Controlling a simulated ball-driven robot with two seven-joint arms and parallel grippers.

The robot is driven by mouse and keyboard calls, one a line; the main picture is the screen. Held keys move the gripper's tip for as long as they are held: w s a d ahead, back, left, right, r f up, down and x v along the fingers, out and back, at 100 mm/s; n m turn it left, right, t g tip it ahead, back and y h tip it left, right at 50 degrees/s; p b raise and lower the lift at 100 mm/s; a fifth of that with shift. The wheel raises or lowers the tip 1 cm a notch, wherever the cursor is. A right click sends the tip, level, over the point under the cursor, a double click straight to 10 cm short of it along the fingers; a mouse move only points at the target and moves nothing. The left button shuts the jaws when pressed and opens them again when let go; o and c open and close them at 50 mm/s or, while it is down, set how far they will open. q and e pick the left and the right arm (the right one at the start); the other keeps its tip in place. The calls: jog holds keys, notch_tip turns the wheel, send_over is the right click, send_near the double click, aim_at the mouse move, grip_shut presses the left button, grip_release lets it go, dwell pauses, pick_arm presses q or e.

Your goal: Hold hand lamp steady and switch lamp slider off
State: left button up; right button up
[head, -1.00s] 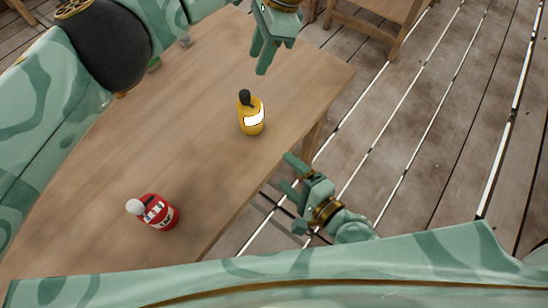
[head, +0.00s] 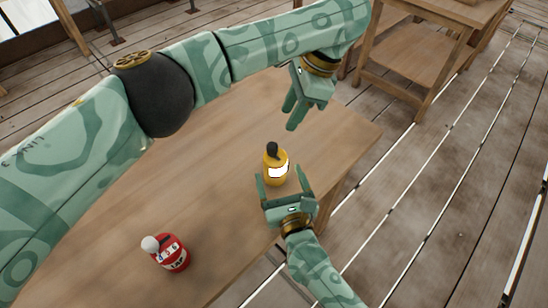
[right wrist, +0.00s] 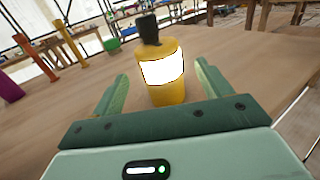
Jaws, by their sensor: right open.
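The hand lamp, a yellow bottle-shaped body (head: 275,166) with a bright white band and a black top, stands upright on the wooden table. It also shows in the right wrist view (right wrist: 166,92), straight ahead between the fingers. My right gripper (head: 284,182) is open at the near side of the lamp, its fingers spread to either side; I cannot tell whether they touch it. My left gripper (head: 291,117) hangs above and beyond the lamp, apart from it, fingers pointing down; its opening is unclear. I cannot make out the slider on the lamp.
A red bottle-like object (head: 170,254) with a white top and a label stands on the table (head: 215,200) at the near left. Another wooden table (head: 420,60) stands at the back right.

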aim_at(273, 157)
jog(key=x, duration=0.7)
jog(key=shift+c, duration=0.3)
